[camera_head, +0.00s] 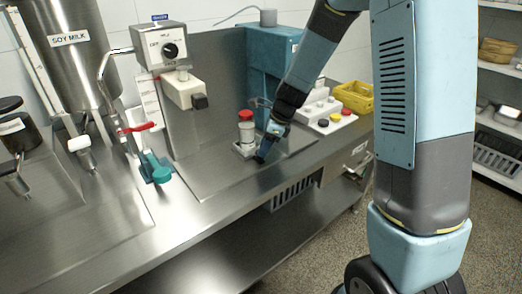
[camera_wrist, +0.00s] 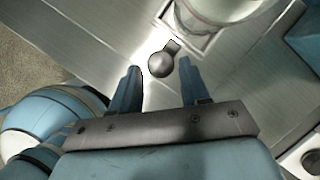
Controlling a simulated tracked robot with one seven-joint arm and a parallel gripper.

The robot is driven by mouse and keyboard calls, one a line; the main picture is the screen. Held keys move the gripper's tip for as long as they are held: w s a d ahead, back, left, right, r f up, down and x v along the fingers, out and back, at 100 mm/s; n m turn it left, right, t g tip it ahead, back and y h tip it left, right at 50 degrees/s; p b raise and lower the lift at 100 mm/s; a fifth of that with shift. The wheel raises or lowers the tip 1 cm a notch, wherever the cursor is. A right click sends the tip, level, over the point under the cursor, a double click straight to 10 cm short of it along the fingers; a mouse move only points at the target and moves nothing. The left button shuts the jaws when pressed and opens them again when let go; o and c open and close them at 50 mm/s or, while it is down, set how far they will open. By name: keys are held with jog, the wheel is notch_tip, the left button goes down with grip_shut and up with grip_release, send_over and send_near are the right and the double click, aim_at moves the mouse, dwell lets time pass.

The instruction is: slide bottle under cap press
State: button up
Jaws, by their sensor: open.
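A bottle with a red cap (camera_head: 246,117) stands upright on a small square carrier (camera_head: 240,150) on the steel counter. The bottle's lower body and the carrier's rim (camera_wrist: 200,40) show at the top of the wrist view. A round metal knob (camera_wrist: 161,64) on a short stem sticks out from the carrier. My gripper (camera_head: 261,158) is open and low over the counter, just right of the carrier. In the wrist view its fingers (camera_wrist: 159,67) are spread to either side of the knob, with gaps. A blue machine (camera_head: 270,55), seemingly the cap press, stands behind, partly hidden by my arm.
A white panel with coloured buttons (camera_head: 328,114) and a yellow crate (camera_head: 355,96) are to the right. The counter's front is clear.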

jog(key=shift+x, duration=1.1)
jog(key=shift+c, duration=0.2)
grip_shut()
